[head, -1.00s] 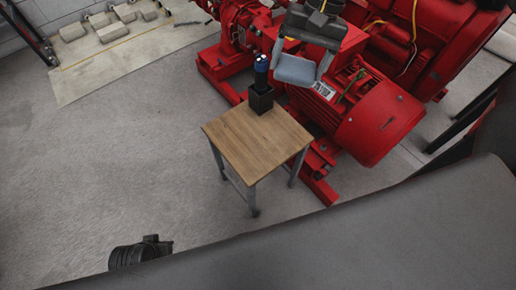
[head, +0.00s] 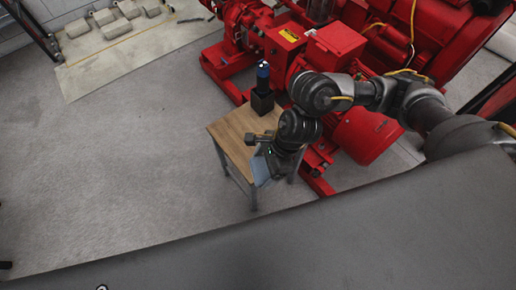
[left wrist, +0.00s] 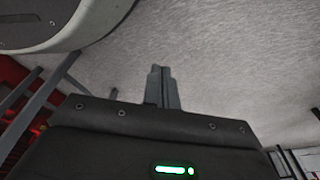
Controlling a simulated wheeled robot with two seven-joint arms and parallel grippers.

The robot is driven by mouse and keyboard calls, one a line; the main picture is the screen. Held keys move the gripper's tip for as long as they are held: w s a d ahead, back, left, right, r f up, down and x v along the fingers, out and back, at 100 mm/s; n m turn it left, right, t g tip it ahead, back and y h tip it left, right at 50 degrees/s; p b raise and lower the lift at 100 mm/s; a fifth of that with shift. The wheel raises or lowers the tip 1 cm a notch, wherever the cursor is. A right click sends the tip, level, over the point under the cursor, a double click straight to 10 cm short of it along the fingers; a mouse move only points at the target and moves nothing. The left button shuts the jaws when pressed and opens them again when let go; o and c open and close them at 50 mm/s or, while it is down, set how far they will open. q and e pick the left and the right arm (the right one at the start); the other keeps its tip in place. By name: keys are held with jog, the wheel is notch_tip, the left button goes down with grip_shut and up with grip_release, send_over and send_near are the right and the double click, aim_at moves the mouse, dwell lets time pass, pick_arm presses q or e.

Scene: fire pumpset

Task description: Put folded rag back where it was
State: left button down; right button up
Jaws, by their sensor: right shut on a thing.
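The folded rag (head: 261,169) is a flat blue-grey piece at the front edge of the small wooden-topped table (head: 232,126). My right gripper (head: 268,155) is shut on it from above; the arm partly hides the rag and the table. I cannot tell whether the rag touches the tabletop. My left gripper (left wrist: 163,88) shows in the left wrist view with its fingers together and nothing visible between them, above the grey floor.
A dark square holder (head: 262,103) with a blue-topped black torch-like object (head: 262,78) stands at the table's back corner. The red pumpset (head: 365,135) is close behind and right of the table. Open floor (head: 120,150) lies to the left.

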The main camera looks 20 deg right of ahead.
jog(key=w+f, duration=0.3)
jog(key=w, duration=0.1)
jog(key=w+d+f+b, duration=0.1)
jog(key=w+f, duration=0.2)
jog(key=w, duration=0.1)
jog(key=w+d+f+b, duration=0.1)
jog(key=w+f, duration=0.2)
jog(key=w, duration=0.2)
jog(key=shift+d, duration=0.2)
pick_arm(q)
jog(key=w+r, duration=0.1)
jog(key=w+d+r, duration=0.1)
jog(key=r, duration=0.3)
jog(key=shift+w+d, duration=0.2)
jog(key=shift+w, duration=0.2)
pick_arm(e)
jog(key=shift+w+f, duration=0.2)
jog(key=shift+f, duration=0.05)
jog(key=f, duration=0.3)
jog(key=shift+w+d, duration=0.1)
jog(key=shift+w, duration=0.1)
pick_arm(q)
jog(key=shift+w+r, duration=0.15)
jog(key=shift+r, duration=0.4)
pick_arm(e)
jog(key=shift+f, duration=0.25)
pick_arm(q)
jog(key=shift+b, duration=0.35)
pick_arm(e)
jog(key=shift+f, duration=0.15)
